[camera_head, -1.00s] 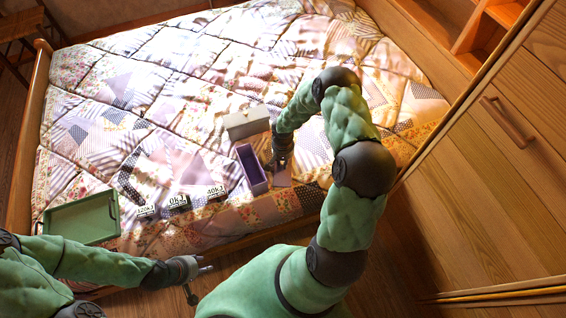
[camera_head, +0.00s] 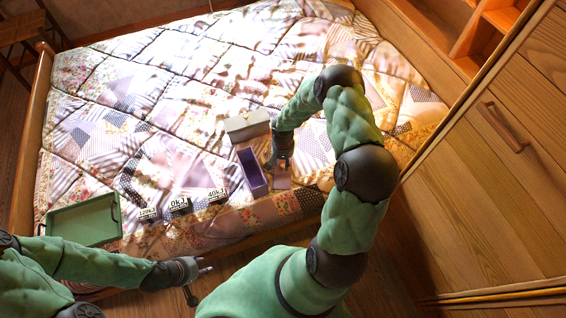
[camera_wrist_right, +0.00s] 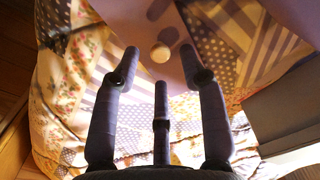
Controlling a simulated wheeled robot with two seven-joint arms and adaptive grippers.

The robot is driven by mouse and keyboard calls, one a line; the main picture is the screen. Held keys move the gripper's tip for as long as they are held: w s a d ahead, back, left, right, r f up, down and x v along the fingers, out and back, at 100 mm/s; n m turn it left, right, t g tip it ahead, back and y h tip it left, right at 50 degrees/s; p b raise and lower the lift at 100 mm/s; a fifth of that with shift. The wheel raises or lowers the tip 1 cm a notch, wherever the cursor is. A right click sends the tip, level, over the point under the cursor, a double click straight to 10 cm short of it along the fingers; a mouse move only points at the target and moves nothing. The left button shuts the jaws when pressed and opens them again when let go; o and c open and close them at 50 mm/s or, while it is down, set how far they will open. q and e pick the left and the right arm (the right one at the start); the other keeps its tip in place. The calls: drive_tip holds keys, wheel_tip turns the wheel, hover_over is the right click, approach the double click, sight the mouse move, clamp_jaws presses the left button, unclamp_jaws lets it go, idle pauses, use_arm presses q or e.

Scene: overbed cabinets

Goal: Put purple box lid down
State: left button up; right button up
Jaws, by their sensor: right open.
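The purple box (camera_head: 253,183) stands open on the bed near its front edge. Its lid (camera_head: 283,182) lies just right of the box, partly hidden by my right gripper (camera_head: 277,166). In the right wrist view the lid (camera_wrist_right: 145,28) appears as a mauve panel with a pale round knob (camera_wrist_right: 160,53). My right gripper (camera_wrist_right: 158,65) is open over the lid, its fingers spread around the knob without gripping it. My left gripper (camera_head: 204,284) is open and empty in front of the bed, away from the lid.
A grey-white box (camera_head: 247,126) stands behind the purple box. Several black-and-white labels (camera_head: 180,205) stand left of it. A green tray (camera_head: 84,222) lies at the bed's front left. Wooden cabinets (camera_head: 490,150) border the right side. The quilt behind is clear.

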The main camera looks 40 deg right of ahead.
sight(283, 166)
use_arm(q)
wheel_tip(283, 166, up, 4)
drive_tip(key=p, duration=0.3)
drive_tip(key=shift+f, duration=0.1)
use_arm(e)
wheel_tip(283, 166, up, 9)
